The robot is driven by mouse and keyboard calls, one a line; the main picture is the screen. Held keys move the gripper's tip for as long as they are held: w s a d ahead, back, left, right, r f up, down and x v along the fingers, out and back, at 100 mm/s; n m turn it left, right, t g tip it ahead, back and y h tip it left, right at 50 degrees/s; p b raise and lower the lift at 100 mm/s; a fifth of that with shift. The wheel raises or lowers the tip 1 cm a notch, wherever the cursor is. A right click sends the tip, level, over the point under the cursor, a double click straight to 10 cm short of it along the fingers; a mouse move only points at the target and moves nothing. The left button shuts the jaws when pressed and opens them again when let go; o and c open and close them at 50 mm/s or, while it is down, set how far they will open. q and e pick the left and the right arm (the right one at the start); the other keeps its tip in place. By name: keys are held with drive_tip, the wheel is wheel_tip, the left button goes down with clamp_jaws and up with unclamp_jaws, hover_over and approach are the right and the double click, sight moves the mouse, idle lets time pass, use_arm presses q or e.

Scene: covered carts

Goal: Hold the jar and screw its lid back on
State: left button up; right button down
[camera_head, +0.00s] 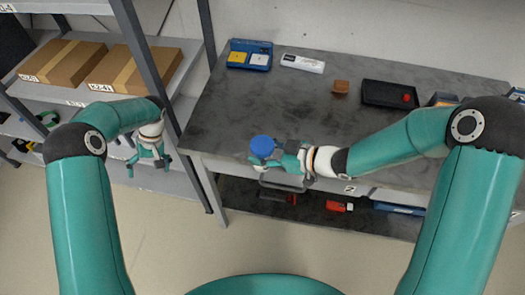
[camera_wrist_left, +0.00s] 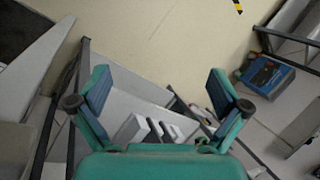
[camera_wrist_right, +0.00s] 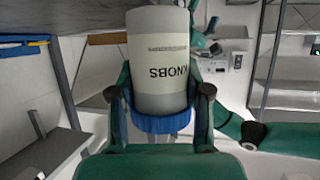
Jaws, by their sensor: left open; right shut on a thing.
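The jar (camera_wrist_right: 165,75), whitish and labelled KNOBS, is between the fingers of my right gripper (camera_head: 277,158), which is shut on it. It is held at the front edge of the table. A blue lid (camera_head: 262,146) covers the jar's top end in the head view. The lid also shows in the right wrist view (camera_wrist_right: 160,123) against the jar's end; I cannot tell how tightly it sits. The jar's body is mostly hidden in the head view. My left gripper (camera_head: 149,168) is open and empty, near the shelf at the left, well away from the jar.
The grey table (camera_head: 240,105) has a blue tray (camera_head: 237,57), a white box (camera_head: 302,63), a brown block (camera_head: 340,87) and a black tray (camera_head: 375,95) at the back. A shelf rack with cardboard boxes (camera_head: 135,67) stands left. The table's front left is clear.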

use_arm(q)
drive_tip(key=s+d+f+m+t+h, duration=0.1)
drive_tip(key=s+d+f+m+h, duration=0.15)
drive_tip(key=s+d+f, duration=0.4)
drive_tip(key=s+d+f+m+h, duration=0.1)
drive_tip(key=s+d+f+h, duration=0.2)
drive_tip(key=d, duration=0.6)
drive_tip(key=s+d+t+h, duration=0.1)
drive_tip(key=s+d, duration=0.1)
drive_tip(key=s, duration=0.4)
drive_tip(key=s+d+t+h, duration=0.1)
drive_tip(key=s+d+t, duration=0.1)
drive_tip(key=s, duration=0.5)
drive_tip(key=shift+d, duration=0.8)
